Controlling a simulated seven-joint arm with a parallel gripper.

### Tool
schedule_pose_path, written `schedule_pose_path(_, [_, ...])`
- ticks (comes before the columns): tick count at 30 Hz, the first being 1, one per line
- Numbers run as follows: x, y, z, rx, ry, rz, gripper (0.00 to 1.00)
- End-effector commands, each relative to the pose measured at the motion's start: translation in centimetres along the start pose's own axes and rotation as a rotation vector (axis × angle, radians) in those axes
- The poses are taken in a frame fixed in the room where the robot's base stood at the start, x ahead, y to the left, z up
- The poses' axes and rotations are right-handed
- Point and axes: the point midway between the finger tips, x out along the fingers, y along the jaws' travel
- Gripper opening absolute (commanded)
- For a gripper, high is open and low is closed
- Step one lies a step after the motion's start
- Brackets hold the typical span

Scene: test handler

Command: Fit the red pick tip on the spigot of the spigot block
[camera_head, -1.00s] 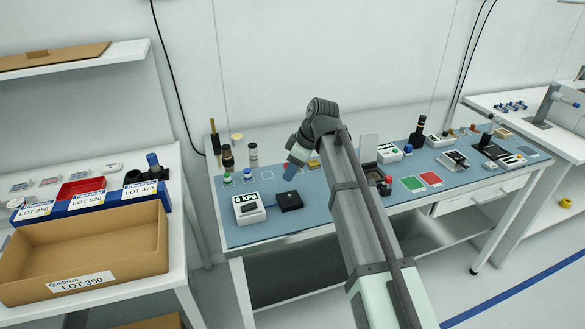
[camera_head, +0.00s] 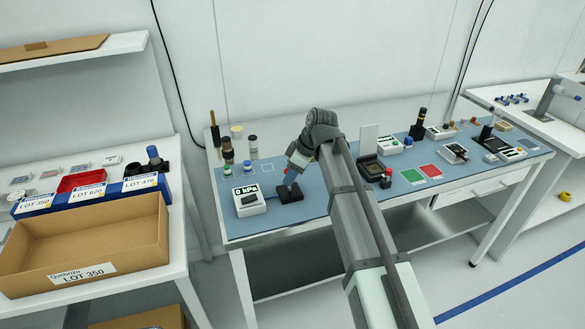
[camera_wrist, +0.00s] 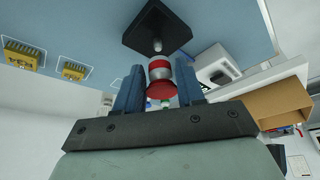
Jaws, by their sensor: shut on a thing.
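My gripper (camera_head: 289,179) hangs tilted just above the spigot block, low over the blue mat. In the wrist view its blue fingers (camera_wrist: 159,80) are shut on the red pick tip (camera_wrist: 161,90), which has a red flared part and a pale band. The spigot block (camera_head: 290,194) is a black square block on the mat beside the gauge. I cannot tell whether tip and spigot touch.
A white 0 kPa gauge (camera_head: 249,201) stands just left of the block. Several bottles (camera_head: 227,152) stand behind it. A dark socket device (camera_head: 370,168) and green (camera_head: 412,176) and red squares lie to the right. Yellow parts (camera_wrist: 24,55) show in the wrist view.

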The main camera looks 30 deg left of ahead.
Motion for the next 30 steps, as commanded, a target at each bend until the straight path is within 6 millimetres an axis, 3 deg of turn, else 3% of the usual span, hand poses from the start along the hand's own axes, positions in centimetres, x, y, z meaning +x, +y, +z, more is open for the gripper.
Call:
schedule_pose_path(7, [0.91, -0.03, 0.39, 0.000, 0.000, -0.001, 0.09])
schedule_pose_path(30, [0.90, -0.01, 0.40, 0.009, 0.000, 0.000, 0.09])
